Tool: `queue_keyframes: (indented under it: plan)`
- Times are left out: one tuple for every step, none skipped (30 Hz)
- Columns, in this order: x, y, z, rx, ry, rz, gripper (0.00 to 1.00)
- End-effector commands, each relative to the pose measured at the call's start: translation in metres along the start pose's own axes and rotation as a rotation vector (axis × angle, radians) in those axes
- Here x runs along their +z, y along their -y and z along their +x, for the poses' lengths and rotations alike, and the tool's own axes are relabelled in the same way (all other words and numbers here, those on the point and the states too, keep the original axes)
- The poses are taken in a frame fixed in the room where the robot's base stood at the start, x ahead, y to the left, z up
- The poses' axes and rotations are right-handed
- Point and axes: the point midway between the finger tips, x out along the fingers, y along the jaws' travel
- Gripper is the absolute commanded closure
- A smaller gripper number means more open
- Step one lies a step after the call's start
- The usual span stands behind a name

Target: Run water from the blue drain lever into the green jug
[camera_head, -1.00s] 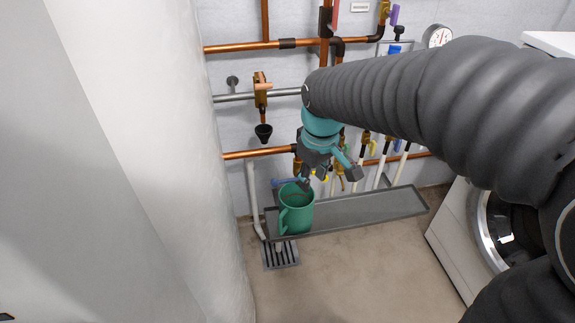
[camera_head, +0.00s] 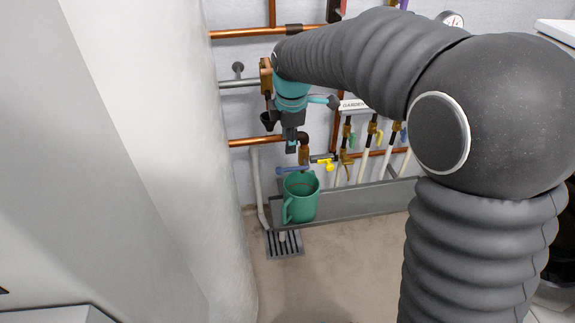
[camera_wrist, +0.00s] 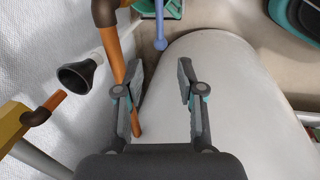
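The green jug (camera_head: 300,203) stands upright on the left end of the grey trough, under the brass and copper outlet. The blue lever (camera_head: 291,169) points left from the outlet fitting, just above the jug's rim. In the wrist view its blue rod and round tip (camera_wrist: 160,43) lie just beyond my fingertips. My gripper (camera_wrist: 160,78) is open and empty, with a copper pipe seen behind its left finger. In the head view my gripper (camera_head: 291,146) hangs above the lever, apart from the jug.
A yellow lever (camera_head: 326,164) sits right of the blue one. A black funnel (camera_wrist: 80,75) on the wall is close to my gripper's left. Copper pipes and several valves line the wall. A floor grate (camera_head: 284,244) lies before the trough (camera_head: 365,201). A large white cylinder (camera_head: 165,150) stands left.

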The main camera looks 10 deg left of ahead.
Motion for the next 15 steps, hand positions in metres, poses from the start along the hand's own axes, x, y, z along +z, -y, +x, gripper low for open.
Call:
queue_keyframes:
  plan:
    - [0.0,0.001,0.012,-0.004,0.001,0.0,0.62]
    - [0.0,0.001,0.018,-0.004,0.001,0.001,0.62]
    - [0.0,0.001,0.025,-0.003,0.001,0.001,0.62]
    - [0.0,0.001,0.031,-0.004,0.001,0.001,0.62]
    - [0.0,0.001,0.037,-0.004,0.001,0.001,0.62]
    - [0.0,0.001,0.044,-0.003,0.001,0.001,0.62]
    - [0.0,0.001,0.05,-0.004,0.001,0.001,0.62]
    - [0.0,0.001,0.055,-0.003,0.001,0.001,0.62]
    - [0.0,0.001,0.063,-0.004,0.001,0.001,0.62]
    - [0.0,0.001,0.068,-0.005,0.001,0.001,0.62]
    - [0.0,0.001,0.073,-0.003,0.001,0.002,0.62]
    - [0.0,0.001,0.08,-0.003,0.0,0.002,0.62]
    - [0.0,0.001,0.084,-0.004,0.001,0.002,0.62]
    - [0.0,0.001,0.088,-0.003,0.0,0.002,0.62]
    - [0.0,0.001,0.093,-0.002,0.0,0.002,0.62]
